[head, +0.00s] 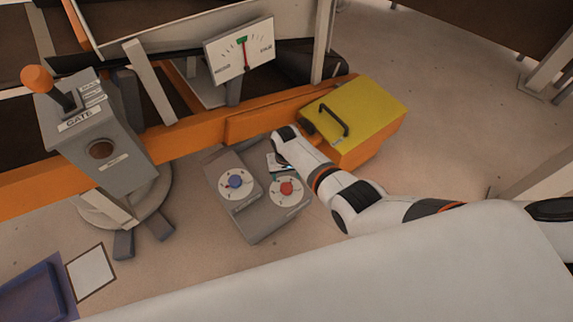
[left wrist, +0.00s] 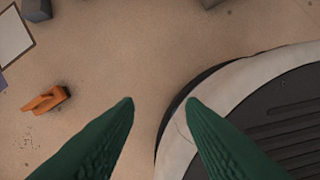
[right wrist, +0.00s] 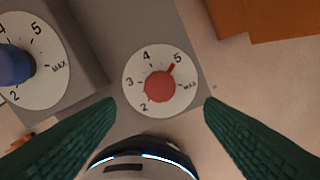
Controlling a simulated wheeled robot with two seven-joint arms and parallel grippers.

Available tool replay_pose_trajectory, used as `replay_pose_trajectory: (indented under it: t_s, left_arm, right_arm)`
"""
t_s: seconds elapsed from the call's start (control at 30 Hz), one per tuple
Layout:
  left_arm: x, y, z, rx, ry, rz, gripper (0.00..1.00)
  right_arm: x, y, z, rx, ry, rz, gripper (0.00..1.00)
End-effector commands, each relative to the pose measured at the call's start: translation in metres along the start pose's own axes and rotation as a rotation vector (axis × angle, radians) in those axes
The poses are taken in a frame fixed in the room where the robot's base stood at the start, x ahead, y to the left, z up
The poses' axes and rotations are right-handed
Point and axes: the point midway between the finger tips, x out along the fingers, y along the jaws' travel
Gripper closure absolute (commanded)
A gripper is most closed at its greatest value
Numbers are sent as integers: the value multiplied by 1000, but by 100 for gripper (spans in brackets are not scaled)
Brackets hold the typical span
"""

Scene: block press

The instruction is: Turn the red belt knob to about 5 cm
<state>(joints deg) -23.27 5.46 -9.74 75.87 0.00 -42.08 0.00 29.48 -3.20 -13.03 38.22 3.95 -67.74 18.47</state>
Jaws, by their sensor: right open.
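The red belt knob (head: 287,188) sits on a round white dial on the right side of a grey control box (head: 262,222). In the right wrist view the red knob (right wrist: 160,87) shows close up, its pointer aimed just short of the 5 mark. My right gripper (right wrist: 158,106) is open, with its green fingers on either side below the dial and nothing between them. In the head view my right arm reaches over the box; its fingers are hidden there. My left gripper (left wrist: 160,102) is open and empty above the floor; the head view does not show it.
A blue knob (head: 236,181) on its own dial sits left of the red one. A yellow-topped box (head: 355,108) with a black handle stands behind my right arm. A grey gate lever post (head: 98,130) stands at the left. An orange object (left wrist: 45,101) lies on the floor.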

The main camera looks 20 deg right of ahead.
Motion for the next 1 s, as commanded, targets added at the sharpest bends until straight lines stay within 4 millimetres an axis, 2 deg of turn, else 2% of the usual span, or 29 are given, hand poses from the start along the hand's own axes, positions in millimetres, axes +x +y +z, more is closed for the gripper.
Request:
replay_pose_trajectory:
  t_s: [0.03, 0.2, 0.4, 1.0]
  left_arm:
    - [3, 0, -9, 1, 10, -1, 64]
    - [18, -2, -36, 5, 25, -3, 64]
    - [27, -2, -54, 7, 35, -3, 64]
    - [29, -2, -59, 8, 36, -3, 64]
  right_arm:
    - [-9, 0, 0, 0, -1, 0, 37]
    - [-23, 0, 0, 0, 0, 0, 37]
    - [-32, 0, 0, 0, 0, 0, 37]
    - [-33, 0, 0, 0, 1, 0, 37]
